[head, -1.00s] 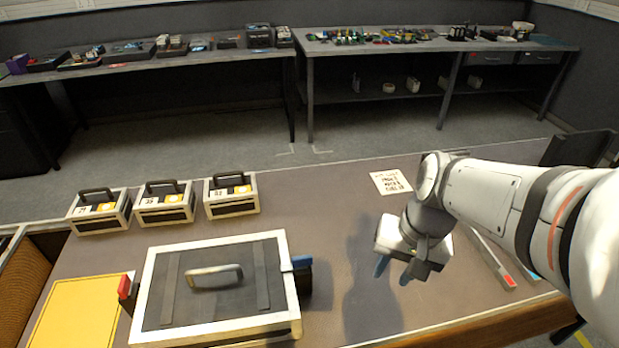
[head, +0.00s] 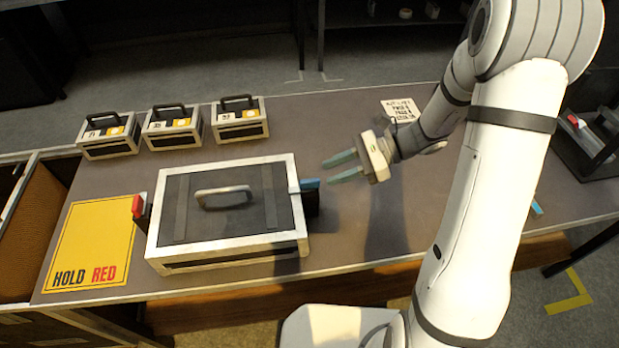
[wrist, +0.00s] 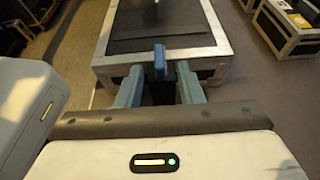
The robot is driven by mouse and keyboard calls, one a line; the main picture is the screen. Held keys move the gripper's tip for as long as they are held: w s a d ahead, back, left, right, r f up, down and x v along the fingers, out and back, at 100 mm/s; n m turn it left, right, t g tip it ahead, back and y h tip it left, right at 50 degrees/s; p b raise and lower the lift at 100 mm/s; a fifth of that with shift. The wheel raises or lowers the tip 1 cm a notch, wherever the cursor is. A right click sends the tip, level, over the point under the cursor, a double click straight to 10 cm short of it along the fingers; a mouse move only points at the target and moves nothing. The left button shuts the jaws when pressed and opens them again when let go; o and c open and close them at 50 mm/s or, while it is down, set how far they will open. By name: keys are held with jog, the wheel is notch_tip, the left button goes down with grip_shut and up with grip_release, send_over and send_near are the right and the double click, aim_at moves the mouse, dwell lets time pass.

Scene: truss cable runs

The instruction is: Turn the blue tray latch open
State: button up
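The tray case (head: 225,212) is a box with a white frame, a dark lid and a grey handle, standing on the brown table. The blue latch (head: 309,184) sticks out from its right side, and a red latch (head: 137,207) is on its left side. My gripper (head: 336,170) is to the right of the blue latch, its fingers pointing left at it, open and empty. In the wrist view the blue latch (wrist: 159,62) appears between and beyond the two teal fingers (wrist: 158,84). The gripper looks apart from the latch in the head view.
Three small numbered cases (head: 172,127) stand at the table's back left. A yellow HOLD RED sheet (head: 88,240) lies left of the tray case. A white printed card (head: 401,109) lies behind my arm. The table between card and tray case is clear.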

aim_at(312, 180)
jog(key=x, duration=0.6)
jog(key=shift+s+a+f, duration=0.1)
jog(key=shift+s+a, duration=0.1)
jog(key=shift+a, duration=0.1)
grip_shut()
